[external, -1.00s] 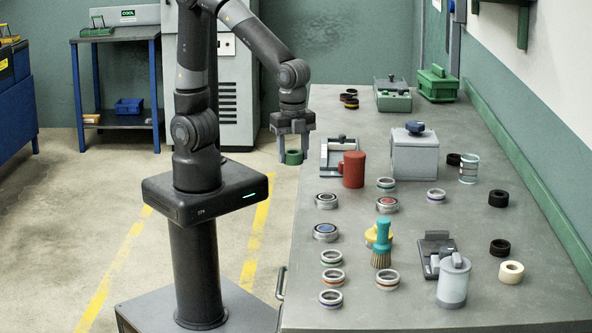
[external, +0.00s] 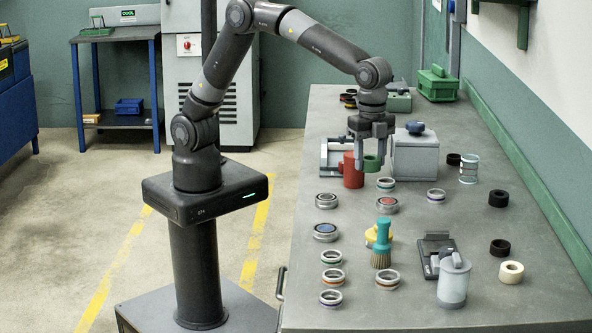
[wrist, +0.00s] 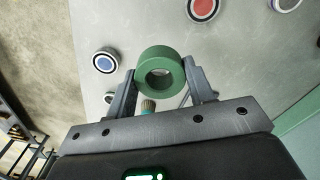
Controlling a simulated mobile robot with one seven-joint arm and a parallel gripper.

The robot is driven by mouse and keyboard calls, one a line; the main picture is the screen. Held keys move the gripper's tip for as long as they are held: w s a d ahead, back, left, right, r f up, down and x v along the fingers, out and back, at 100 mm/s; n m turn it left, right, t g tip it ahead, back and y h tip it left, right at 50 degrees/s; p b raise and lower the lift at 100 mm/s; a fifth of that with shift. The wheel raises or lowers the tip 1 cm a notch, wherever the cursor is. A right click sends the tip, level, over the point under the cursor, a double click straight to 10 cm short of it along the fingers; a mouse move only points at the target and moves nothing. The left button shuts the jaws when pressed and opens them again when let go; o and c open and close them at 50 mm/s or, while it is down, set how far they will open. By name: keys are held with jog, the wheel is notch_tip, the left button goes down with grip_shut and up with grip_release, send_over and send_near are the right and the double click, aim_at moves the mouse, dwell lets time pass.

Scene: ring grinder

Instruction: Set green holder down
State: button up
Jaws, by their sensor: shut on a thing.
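The green holder (external: 372,163) is a short, thick green ring. My gripper (external: 371,164) is shut on it and holds it above the bench, near the red mug and the grey box. In the wrist view the green holder (wrist: 160,73) sits between the two fingertips (wrist: 160,75), with its hole facing the camera. Its height above the bench is hard to judge.
On the grey bench (external: 460,225), a red mug (external: 352,172) stands left of the holder and a grey box (external: 415,157) right of it. Several metal rings, such as a blue-centred one (external: 325,232), and a teal brush (external: 382,250) stand nearer the front.

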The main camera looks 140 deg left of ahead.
jog(key=w+a+f, duration=0.3)
jog(key=w+a, duration=0.1)
jog(key=w, duration=0.6)
send_over(442, 218)
notch_tip(442, 218, down, 7)
jog(key=shift+r, duration=0.2)
jog(key=shift+f, duration=1.95)
jog(key=shift+f, duration=0.15)
jog(key=o, duration=1)
notch_tip(442, 218, up, 12)
jog(key=shift+s+r, duration=0.1)
jog(key=shift+r, duration=0.15)
